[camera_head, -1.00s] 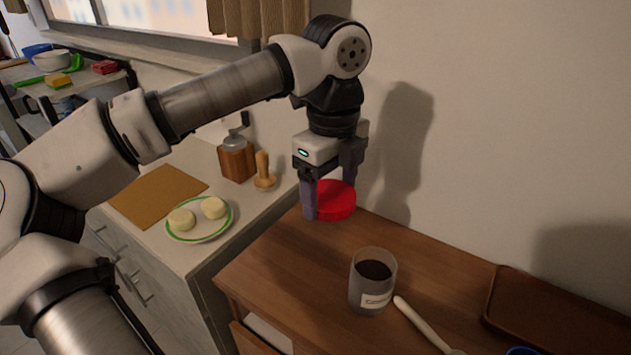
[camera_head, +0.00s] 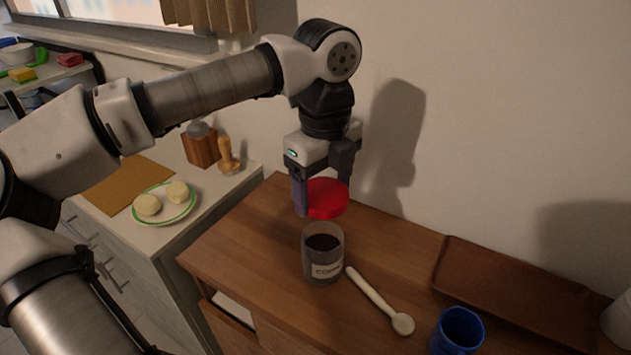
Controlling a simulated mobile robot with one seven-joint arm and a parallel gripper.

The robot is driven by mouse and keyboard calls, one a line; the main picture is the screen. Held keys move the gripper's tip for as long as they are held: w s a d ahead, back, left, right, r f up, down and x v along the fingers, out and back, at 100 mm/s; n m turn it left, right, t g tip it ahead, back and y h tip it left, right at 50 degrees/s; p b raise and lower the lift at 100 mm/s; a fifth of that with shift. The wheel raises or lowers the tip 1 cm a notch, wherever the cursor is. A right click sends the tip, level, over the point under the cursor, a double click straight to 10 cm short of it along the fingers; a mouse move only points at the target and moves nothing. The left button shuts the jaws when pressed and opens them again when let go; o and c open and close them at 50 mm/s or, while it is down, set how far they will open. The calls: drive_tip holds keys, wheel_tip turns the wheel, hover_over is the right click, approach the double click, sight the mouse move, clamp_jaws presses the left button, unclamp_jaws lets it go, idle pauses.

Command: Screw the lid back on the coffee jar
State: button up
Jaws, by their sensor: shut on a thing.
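The coffee jar (camera_head: 323,262) stands upright and open on the wooden cabinet top. It is clear, holds dark coffee and has a white label. My gripper (camera_head: 326,200) points down and is shut on the red round lid (camera_head: 327,199). The lid is held roughly level, a little above and behind the jar in the picture, apart from its rim. The far finger is partly hidden behind the lid.
A pale spoon (camera_head: 381,301) lies right of the jar. A blue mug (camera_head: 457,331) stands at the front right, and a brown tray (camera_head: 530,290) lies along the wall. The counter at left holds a plate (camera_head: 164,204) and a grinder (camera_head: 201,146).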

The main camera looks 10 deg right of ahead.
sight(323, 222)
drive_tip(key=shift+f+b, duration=0.2)
drive_tip(key=shift+b, duration=0.2)
drive_tip(key=shift+f+b, duration=2.4)
drive_tip(key=shift+f, duration=0.3)
drive_tip(key=shift+f+b, duration=0.95)
drive_tip(key=shift+f, duration=0.05)
drive_tip(key=o, duration=0.4)
drive_tip(key=c, duration=0.4)
drive_tip(key=m, duration=0.7)
drive_tip(key=shift+m, duration=0.3)
drive_tip(key=shift+c, duration=0.2)
drive_tip(key=shift+m, duration=0.8)
